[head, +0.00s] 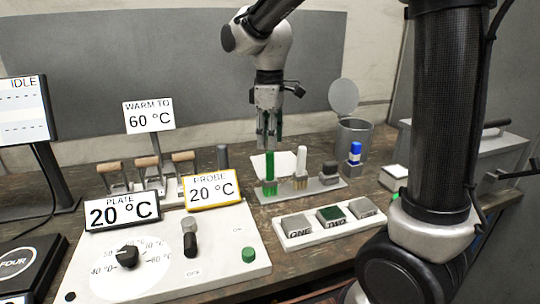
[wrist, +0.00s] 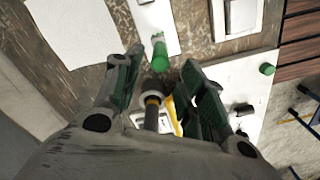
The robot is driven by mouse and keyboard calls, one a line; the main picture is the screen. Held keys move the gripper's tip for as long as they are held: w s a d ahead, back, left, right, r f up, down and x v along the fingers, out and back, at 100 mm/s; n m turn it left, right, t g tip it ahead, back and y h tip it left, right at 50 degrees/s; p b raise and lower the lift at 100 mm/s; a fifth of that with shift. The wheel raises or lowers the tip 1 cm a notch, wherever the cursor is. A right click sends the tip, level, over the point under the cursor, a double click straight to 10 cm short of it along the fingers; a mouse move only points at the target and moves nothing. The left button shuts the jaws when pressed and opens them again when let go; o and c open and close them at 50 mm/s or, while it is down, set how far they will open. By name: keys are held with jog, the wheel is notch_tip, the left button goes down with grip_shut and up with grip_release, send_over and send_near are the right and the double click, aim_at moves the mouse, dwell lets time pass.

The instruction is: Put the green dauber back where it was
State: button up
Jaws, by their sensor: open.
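The green dauber (head: 270,166) stands upright at the left end of a low pale rack (head: 324,187). In the wrist view the dauber (wrist: 160,56) shows its green end near the gap between my fingertips. My gripper (head: 268,146) is above the dauber, pointing down, with its fingers apart. In the wrist view my gripper (wrist: 160,66) is open with nothing clasped. Whether a finger touches the dauber I cannot tell. The dauber's foot in the rack is partly hard to make out.
A dark post (head: 223,157) and the PROBE sign (head: 211,190) are left.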

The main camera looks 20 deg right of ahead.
notch_tip(320, 180, up, 2)
jog(key=shift+s+d+r, duration=0.1)
jog(key=shift+d, duration=0.05)
jog(key=s+d+m+t, duration=0.2)
jog(key=s+d+m, duration=0.3)
jog(key=s, duration=0.5)
jog(key=s+d+m+t, duration=0.2)
jog(key=s+d+m, duration=0.4)
jog(key=s+d, duration=0.3)
jog(key=shift+s+d+r, duration=0.3)
jog(key=shift+s+r, duration=0.1)
jog(key=shift+s, duration=0.5)
